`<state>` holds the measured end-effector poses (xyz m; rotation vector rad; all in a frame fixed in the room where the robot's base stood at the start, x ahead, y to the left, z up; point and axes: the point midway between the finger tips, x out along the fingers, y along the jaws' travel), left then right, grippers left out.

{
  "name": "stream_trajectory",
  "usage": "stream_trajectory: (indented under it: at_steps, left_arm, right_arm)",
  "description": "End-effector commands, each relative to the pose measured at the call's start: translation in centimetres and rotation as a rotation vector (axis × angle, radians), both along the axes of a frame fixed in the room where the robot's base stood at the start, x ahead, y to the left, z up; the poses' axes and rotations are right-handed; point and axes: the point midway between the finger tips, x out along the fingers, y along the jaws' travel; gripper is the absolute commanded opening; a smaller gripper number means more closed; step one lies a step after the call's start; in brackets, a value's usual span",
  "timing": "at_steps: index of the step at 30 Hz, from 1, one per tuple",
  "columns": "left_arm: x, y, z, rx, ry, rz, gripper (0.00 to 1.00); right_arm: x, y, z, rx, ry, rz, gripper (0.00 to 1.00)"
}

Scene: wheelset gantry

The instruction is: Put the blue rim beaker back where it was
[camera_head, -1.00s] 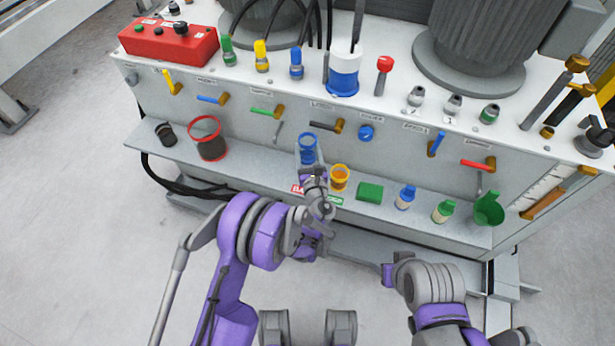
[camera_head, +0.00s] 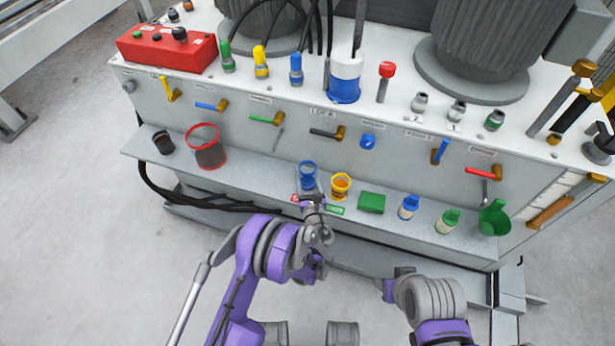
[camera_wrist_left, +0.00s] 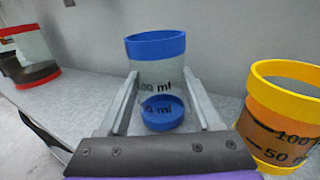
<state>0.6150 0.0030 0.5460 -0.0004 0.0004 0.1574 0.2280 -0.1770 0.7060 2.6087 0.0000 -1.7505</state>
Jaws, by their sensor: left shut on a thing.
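The blue rim beaker (camera_head: 308,176) is clear with blue bands at rim and base. It is upright at the shelf, just left of the yellow beaker (camera_head: 341,185). My left gripper (camera_head: 310,190) is shut on it. In the left wrist view the two fingers (camera_wrist_left: 160,98) lie on either side of the blue rim beaker (camera_wrist_left: 158,72). Its base is at or just above the shelf; I cannot tell if it touches. My right gripper (camera_head: 389,284) is low, clear of the shelf, and its jaws cannot be made out.
The shelf (camera_head: 262,172) has a bare stretch left of the blue rim beaker. A red rim beaker (camera_head: 207,152) and dark jar (camera_head: 163,142) stand further left. A green box (camera_head: 371,203), two bottles and a green scoop-like cup (camera_head: 494,218) stand right. Handles jut from the panel above.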

Motion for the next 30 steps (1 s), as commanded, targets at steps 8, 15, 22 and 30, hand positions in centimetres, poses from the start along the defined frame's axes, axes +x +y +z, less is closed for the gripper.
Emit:
stream_trajectory:
  at_steps: [8, 15, 22, 30]
  left_arm:
    - [0.0, 0.0, -0.4, 0.0, 0.0, 0.0, 0.04]
    - [0.0, 0.0, -0.4, 0.0, 0.0, 0.0, 0.96]
    - [0.0, 0.0, -0.4, 0.0, 0.0, 0.0, 0.96]
    - [-1.3, -0.3, -0.1, 0.0, -0.001, -0.002, 0.96]
  right_arm:
    - [0.1, 0.0, -0.5, 0.0, 0.002, 0.0, 0.5]
    - [0.1, 0.0, -0.5, 0.0, 0.002, 0.0, 0.5]
    - [0.1, 0.0, -0.5, 0.0, 0.002, 0.0, 0.5]
    - [-0.1, 0.0, 0.6, 0.0, -0.002, 0.0, 0.5]
